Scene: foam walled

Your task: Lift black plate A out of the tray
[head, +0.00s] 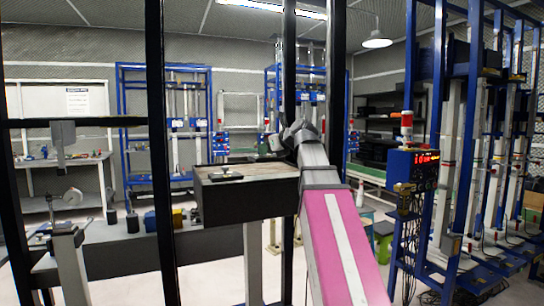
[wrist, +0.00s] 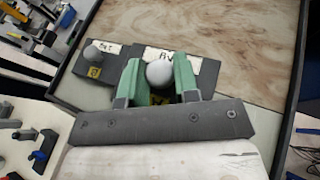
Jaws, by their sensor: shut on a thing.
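In the wrist view, black plate A (wrist: 208,72) is a dark flat plate with a white label and a round grey knob (wrist: 160,74). My gripper (wrist: 158,78) has green fingers, one on each side of the knob, shut on it. The fingers and palm hide the plate's near part. The tray (wrist: 235,30) has a brown marbled floor and a dark rim. I cannot tell whether the plate touches the floor. In the head view, the tray (head: 250,207) is a dark box beside my pink arm; my fingers are not clear there.
A second dark plate (wrist: 88,72) with a grey knob and white label lies left of plate A, close by. Bare tray floor lies beyond and right of plate A. In the head view, black upright posts (head: 160,150) stand close, and a blue rack (head: 470,150) stands at right.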

